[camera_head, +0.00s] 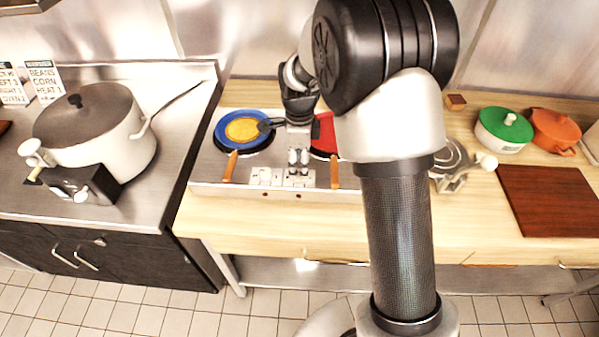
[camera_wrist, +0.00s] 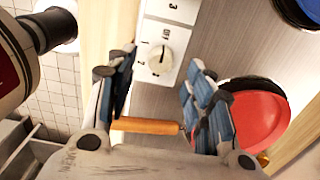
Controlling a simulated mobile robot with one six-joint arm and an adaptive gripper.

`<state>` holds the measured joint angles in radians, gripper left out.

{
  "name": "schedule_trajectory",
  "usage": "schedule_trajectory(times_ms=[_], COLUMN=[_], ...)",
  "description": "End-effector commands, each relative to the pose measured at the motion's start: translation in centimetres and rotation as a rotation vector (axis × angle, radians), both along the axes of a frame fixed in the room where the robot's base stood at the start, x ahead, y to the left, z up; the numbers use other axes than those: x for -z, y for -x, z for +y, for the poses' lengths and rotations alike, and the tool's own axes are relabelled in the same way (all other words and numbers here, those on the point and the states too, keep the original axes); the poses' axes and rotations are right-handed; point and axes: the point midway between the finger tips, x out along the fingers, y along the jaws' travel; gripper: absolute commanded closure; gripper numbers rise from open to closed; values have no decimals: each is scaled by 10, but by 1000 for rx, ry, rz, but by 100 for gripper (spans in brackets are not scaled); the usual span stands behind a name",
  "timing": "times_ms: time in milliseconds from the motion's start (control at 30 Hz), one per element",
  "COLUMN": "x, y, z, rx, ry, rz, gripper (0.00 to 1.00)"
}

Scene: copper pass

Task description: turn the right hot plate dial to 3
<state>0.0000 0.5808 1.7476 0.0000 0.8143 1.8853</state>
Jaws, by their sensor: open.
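The hot plate (camera_head: 210,178) is a metal unit with two white dial panels on its front. The right dial (camera_wrist: 158,62) is a round cream knob on a white numbered plate, seen in the wrist view. Its pointer setting is too small to read surely. My gripper (camera_head: 299,160) is over the right dial panel in the head view and hides part of it. In the wrist view my gripper (camera_wrist: 158,72) is open, with one finger on each side of the dial, and nothing is held. I cannot tell whether the fingers touch the knob.
A red pan (camera_wrist: 262,120) with an orange handle (camera_wrist: 147,125) lies close to my fingers. A blue pan (camera_head: 223,130) with yellow contents sits on the left plate. A large pot (camera_head: 95,130) stands far left. A cutting board (camera_head: 550,200) and lidded pots are at the right.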

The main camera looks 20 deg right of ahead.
Motion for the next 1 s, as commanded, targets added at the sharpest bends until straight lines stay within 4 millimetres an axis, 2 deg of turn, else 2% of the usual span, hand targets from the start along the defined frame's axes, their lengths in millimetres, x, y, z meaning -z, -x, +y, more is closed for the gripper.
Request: schedule_trajectory(times_ms=[33, 100, 233, 600, 1000], x=[11, 21, 33, 37, 37], y=[1, 0, 0, 0, 0], z=[0, 0, 0, 0, 0], rx=[0, 0, 0, 0, 0], ry=[0, 0, 0, 0, 0], rz=[2, 1, 0, -1, -1], gripper=[52, 52, 52, 52, 78])
